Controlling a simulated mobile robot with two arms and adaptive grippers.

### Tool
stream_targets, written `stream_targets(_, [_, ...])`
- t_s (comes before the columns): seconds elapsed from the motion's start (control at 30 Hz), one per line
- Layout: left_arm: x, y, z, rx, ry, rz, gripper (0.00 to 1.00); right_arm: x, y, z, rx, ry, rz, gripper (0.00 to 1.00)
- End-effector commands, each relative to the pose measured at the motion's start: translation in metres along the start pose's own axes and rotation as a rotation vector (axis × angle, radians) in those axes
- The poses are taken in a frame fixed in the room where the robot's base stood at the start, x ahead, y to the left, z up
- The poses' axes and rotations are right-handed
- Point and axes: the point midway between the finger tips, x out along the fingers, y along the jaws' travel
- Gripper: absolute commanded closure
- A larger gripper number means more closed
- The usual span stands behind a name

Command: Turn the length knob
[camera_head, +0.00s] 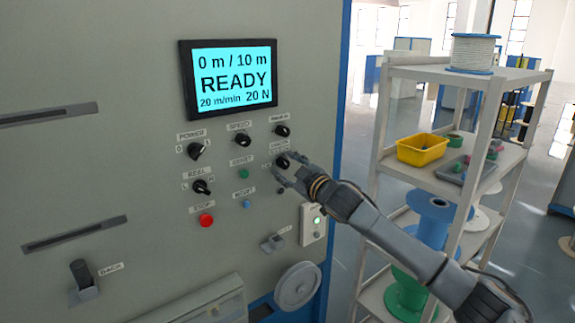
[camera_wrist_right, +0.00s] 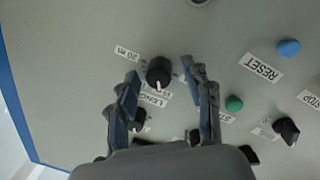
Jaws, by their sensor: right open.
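The length knob (camera_head: 282,162) is a small round black knob on the grey machine panel, in the right column of controls. In the right wrist view it (camera_wrist_right: 158,72) shows a white pointer mark, with labels reading LENGTH and 20 m close by. My right gripper (camera_head: 286,167) is open at the panel. In the wrist view its two fingers lie on either side of the knob with gaps visible; I cannot tell how deep they reach around it. The display (camera_head: 232,77) reads 0 m / 10 m, READY, 20 m/min, 20 N. My left gripper is not in view.
Around it are the tension-side upper knob (camera_head: 282,130), speed knob (camera_head: 242,139), green start button (camera_head: 244,174), blue reset button (camera_wrist_right: 289,47) and red stop button (camera_head: 206,220). A shelf rack (camera_head: 400,68) with a yellow bin (camera_head: 422,149) and spools stands right of the machine.

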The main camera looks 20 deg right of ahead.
Motion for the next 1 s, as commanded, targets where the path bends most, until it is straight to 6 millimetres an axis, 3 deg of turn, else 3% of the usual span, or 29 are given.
stream_targets(0.23, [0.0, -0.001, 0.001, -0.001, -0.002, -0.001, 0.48, 0.001, 0.0, 0.0, 0.0, 0.001, 0.0, 0.5])
stream_targets(0.4, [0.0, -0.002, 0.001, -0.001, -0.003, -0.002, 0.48, 0.0, 0.0, 0.0, 0.0, 0.0, 0.0, 0.84])
stream_targets(0.5, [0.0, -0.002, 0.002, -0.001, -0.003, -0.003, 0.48, 0.0, 0.0, 0.0, 0.0, 0.0, 0.0, 1.0])
stream_targets(1.0, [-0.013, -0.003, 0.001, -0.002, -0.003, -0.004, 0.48, 0.0, 0.002, -0.002, 0.128, -0.007, -0.007, 1.0])
